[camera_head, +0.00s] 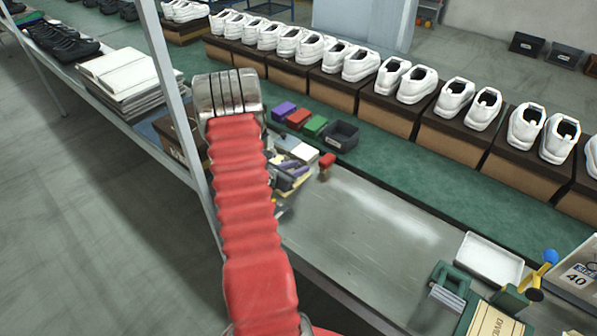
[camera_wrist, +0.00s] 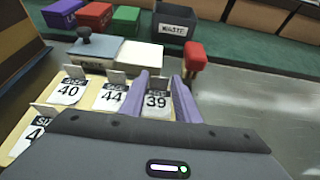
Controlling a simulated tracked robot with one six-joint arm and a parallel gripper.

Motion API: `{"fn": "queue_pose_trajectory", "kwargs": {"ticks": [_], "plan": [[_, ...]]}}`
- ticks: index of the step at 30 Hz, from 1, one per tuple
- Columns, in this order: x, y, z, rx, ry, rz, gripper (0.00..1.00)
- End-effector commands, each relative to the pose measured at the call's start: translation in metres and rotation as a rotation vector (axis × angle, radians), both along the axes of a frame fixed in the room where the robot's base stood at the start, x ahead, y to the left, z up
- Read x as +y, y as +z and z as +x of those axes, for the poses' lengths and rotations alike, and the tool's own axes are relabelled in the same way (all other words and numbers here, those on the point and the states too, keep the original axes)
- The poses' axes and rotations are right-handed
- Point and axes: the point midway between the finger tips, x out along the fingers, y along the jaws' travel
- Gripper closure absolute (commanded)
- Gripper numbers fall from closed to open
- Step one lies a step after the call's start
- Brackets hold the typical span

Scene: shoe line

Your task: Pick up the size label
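I cannot tell whether either finger touches that label. In the head view the fingers are small beside the red arm sleeve, and the labels there are mostly hidden.
Behind the board are a grey pad with a dark knob (camera_wrist: 92,50), a white block (camera_wrist: 139,55), a red stool-like piece (camera_wrist: 194,62) and a black WASTE bin (camera_wrist: 173,24). Purple, red and green boxes stand beside the bin. The grey tabletop (camera_head: 365,225) to the right is clear.

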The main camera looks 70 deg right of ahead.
Motion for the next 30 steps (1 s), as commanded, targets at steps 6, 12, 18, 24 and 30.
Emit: {"fn": "queue_pose_trajectory", "kwargs": {"ticks": [6,12,18,24,30], "plan": [[0.000,0.000,0.000,0.000,0.000,0.000,0.87],[0.000,0.000,0.000,0.000,0.000,0.000,0.98],[0.000,0.001,0.000,0.000,0.000,0.000,0.98],[0.000,0.010,0.000,-0.002,0.000,-0.002,0.99],[-0.001,0.034,0.000,-0.003,-0.001,-0.004,0.99]]}}
